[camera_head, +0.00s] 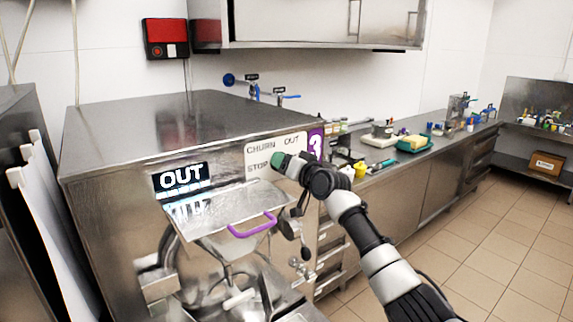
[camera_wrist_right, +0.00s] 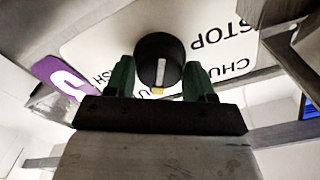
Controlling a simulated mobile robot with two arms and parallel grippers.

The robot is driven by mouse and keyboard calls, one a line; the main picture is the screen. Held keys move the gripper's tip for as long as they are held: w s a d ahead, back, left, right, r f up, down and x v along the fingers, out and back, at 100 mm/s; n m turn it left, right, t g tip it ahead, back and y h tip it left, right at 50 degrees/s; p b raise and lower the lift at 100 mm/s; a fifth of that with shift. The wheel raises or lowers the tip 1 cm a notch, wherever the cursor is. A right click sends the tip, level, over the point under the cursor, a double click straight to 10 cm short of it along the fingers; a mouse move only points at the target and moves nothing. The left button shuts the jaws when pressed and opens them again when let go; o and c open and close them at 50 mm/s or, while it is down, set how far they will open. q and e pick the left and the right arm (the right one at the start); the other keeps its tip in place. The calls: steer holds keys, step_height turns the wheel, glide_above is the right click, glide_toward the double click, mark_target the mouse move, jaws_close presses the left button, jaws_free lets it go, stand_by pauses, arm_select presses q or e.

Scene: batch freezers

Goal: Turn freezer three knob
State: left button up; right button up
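The freezer with the purple "3" label (camera_head: 316,145) has a white dial panel (camera_head: 262,155) reading CHURN, OUT and STOP. In the right wrist view, the black round knob (camera_wrist_right: 160,45) has a white pointer line that points down in the picture, away from STOP. My right gripper (camera_wrist_right: 160,77) is open, with its green fingers on either side of the knob. I cannot tell whether they touch it. In the head view my right gripper (camera_head: 283,158) is at the panel and hides the knob. The freezer display (camera_head: 181,179) reads OUT. My left gripper is not in view.
The tiled floor (camera_head: 480,240) at right is clear.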

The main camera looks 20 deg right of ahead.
steer(key=shift+o, duration=1.4)
steer(key=shift+w, duration=0.1)
steer(key=shift+f, duration=0.1)
steer(key=b+v, duration=0.3)
steer(key=v, duration=0.7)
steer(key=shift+s, duration=0.4)
steer(key=shift+d, duration=0.1)
